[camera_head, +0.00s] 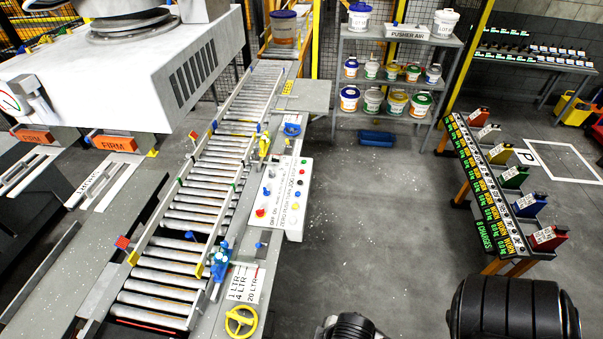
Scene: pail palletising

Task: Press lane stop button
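A white control panel (287,203) stands along the right side of the roller conveyor (190,213). The lettering is too small for me to tell which is the lane stop button. Neither of my grippers shows; only dark rounded parts of my own body appear at the bottom right.
A yellow handwheel (240,321) is at the conveyor's near end. A pail (284,27) stands at its far end. A large white machine (140,75) overhangs the left. A shelf of pails (392,87) stands behind, and a rack with coloured containers (497,185) at right.

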